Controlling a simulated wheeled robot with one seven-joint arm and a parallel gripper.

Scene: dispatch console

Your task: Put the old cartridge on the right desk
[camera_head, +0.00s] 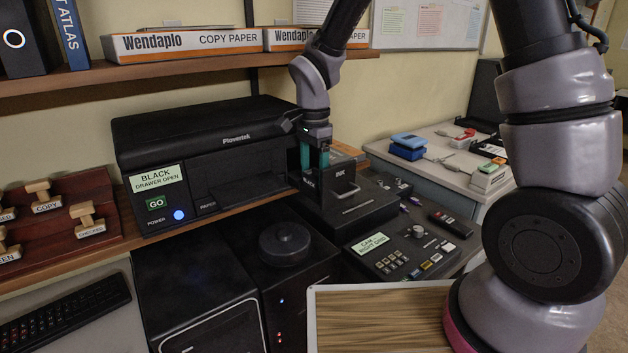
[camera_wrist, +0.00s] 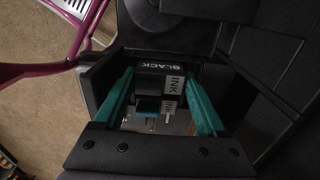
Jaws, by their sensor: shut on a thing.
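My gripper (camera_head: 314,165) points down, its teal fingers shut on a black cartridge (camera_head: 312,186) at the dark ink unit (camera_head: 372,210) right of the printer. In the wrist view the cartridge (camera_wrist: 164,68), marked BLACK and INK, shows between the fingertips of my gripper (camera_wrist: 160,78). I cannot tell whether the cartridge is clear of the unit. The right desk (camera_head: 446,178) has a pale top and stands at the back right, apart from my gripper.
The printer (camera_head: 205,160) bears a sign reading BLACK DRAWER OPEN. A button console (camera_head: 405,255) lies right of the ink unit. Blue boxes (camera_head: 408,147), a labelled carton (camera_head: 489,178) and other items crowd the right desk, with some bare top at its near left. A shelf (camera_head: 180,72) hangs above.

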